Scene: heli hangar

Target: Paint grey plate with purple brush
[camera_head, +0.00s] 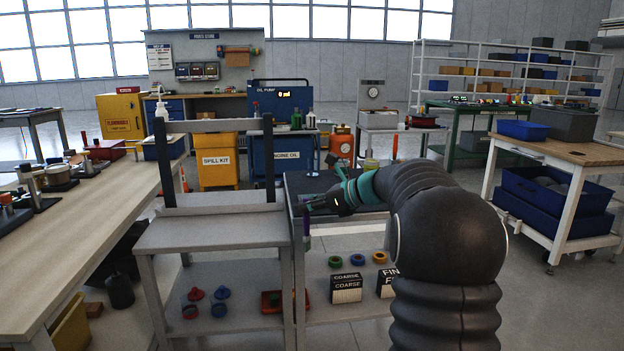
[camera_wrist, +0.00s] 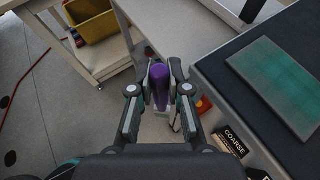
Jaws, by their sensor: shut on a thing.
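My gripper (camera_head: 312,205) is shut on the purple brush (camera_head: 306,222). In the wrist view, the brush's purple handle (camera_wrist: 160,84) stands between the two fingers (camera_wrist: 160,92); its bristles cannot be made out. The brush hangs roughly upright at the left edge of the dark-topped bench (camera_head: 300,181). A flat plate (camera_wrist: 276,84), grey with a green tint, lies on the dark bench top on the right of the wrist view, apart from the brush. In the head view I cannot make the plate out clearly behind my arm.
A grey table with an upright frame (camera_head: 267,160) stands left of the dark bench. Shelves below hold coloured discs, a red tray (camera_head: 272,301) and boxes marked COARSE (camera_head: 346,288). A long wooden workbench (camera_head: 75,220) runs along the left. A wooden-topped cart (camera_head: 560,150) stands right.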

